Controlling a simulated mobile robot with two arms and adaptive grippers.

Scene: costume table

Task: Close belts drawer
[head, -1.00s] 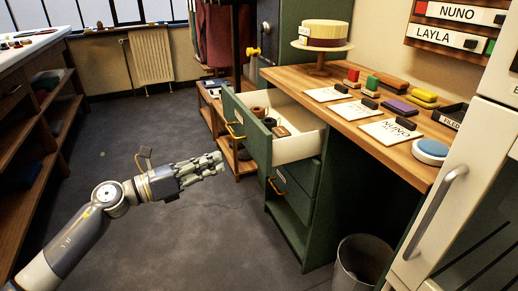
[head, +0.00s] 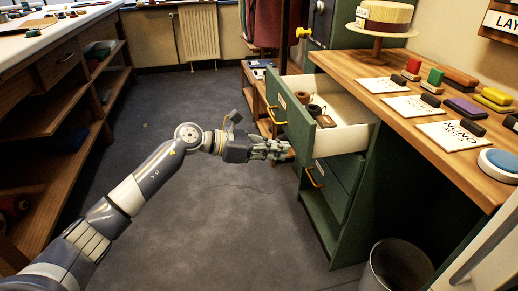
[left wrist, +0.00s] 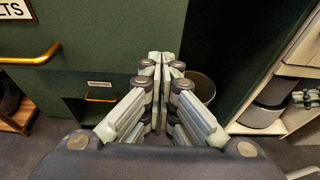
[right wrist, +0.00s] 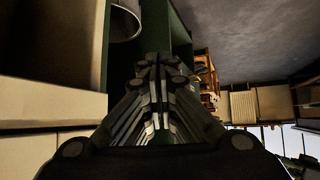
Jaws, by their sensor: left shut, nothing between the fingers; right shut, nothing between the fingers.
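The belts drawer (head: 297,112) stands pulled out of the green cabinet, with rolled dark and brown items inside. In the left wrist view its green front (left wrist: 100,35) shows a label ending in "LTS" and a brass handle (left wrist: 30,58). My left gripper (head: 288,152) is shut and empty, at the lower part of the drawer front near its right edge. In the left wrist view its fingertips (left wrist: 160,58) overlap the front; I cannot tell whether they touch. My right gripper (right wrist: 158,62) is shut and empty, and shows only in the right wrist view.
A lower drawer with a brass handle (head: 314,177) sits shut below. The wooden tabletop (head: 350,62) holds cards, coloured blocks and a hat on a stand. A bin (head: 398,268) stands at the right. Shelves (head: 60,110) line the left; the floor between is clear.

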